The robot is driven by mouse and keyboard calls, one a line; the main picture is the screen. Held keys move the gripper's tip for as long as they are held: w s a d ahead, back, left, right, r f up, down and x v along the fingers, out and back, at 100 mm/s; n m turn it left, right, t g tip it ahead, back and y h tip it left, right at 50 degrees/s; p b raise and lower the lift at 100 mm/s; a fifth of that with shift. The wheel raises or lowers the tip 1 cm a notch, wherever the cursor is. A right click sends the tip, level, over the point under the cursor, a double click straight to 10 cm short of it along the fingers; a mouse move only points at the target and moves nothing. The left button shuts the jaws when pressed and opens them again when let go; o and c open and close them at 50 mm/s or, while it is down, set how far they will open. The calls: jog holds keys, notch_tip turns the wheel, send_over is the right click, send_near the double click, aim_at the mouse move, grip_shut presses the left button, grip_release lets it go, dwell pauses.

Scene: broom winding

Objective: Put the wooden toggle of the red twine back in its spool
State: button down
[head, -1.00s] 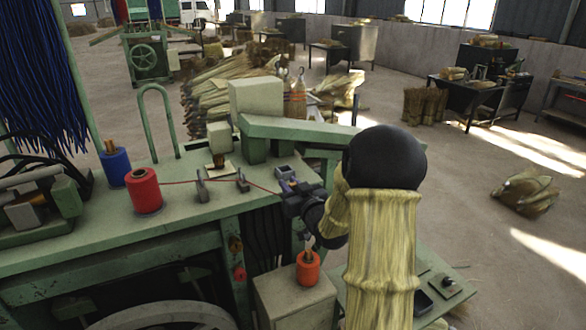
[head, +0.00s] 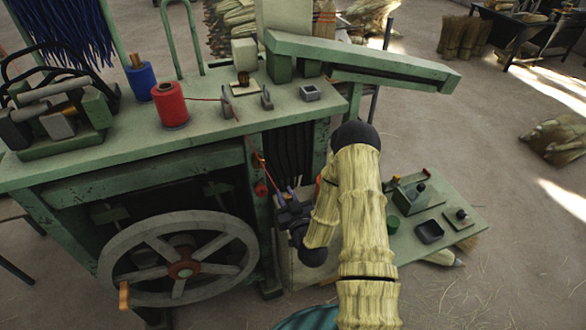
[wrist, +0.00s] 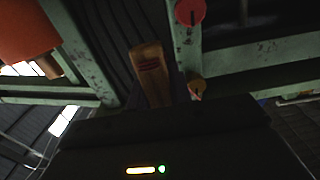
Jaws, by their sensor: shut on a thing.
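The red twine spool (head: 170,105) stands upright on the green machine table. Its twine runs right towards two small metal guides (head: 266,98). My gripper (head: 280,200) is below the tabletop, beside the front green leg, well below and right of the spool. It is shut on the wooden toggle, which shows in the wrist view (wrist: 150,75) as a pale wooden piece with dark red bands. A thin red line, apparently twine, runs from the leg towards my gripper in the head view. The toggle is too small to make out there.
A wooden knob (wrist: 197,88) and a red knob (head: 261,189) are on the leg near my gripper. A spoked wheel (head: 180,268) is to the left. An orange spool (wrist: 25,35) is close by, mostly hidden by my arm in the head view. A blue spool (head: 140,76) stands behind the red one.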

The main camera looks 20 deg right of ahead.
notch_tip(320, 180, down, 6)
jog(key=s+a+h, duration=0.1)
jog(key=s+a, duration=0.1)
jog(key=shift+s+a+r+m, duration=0.2)
jog(key=shift+s+a+m, duration=0.05)
jog(key=shift+a+m, duration=0.1)
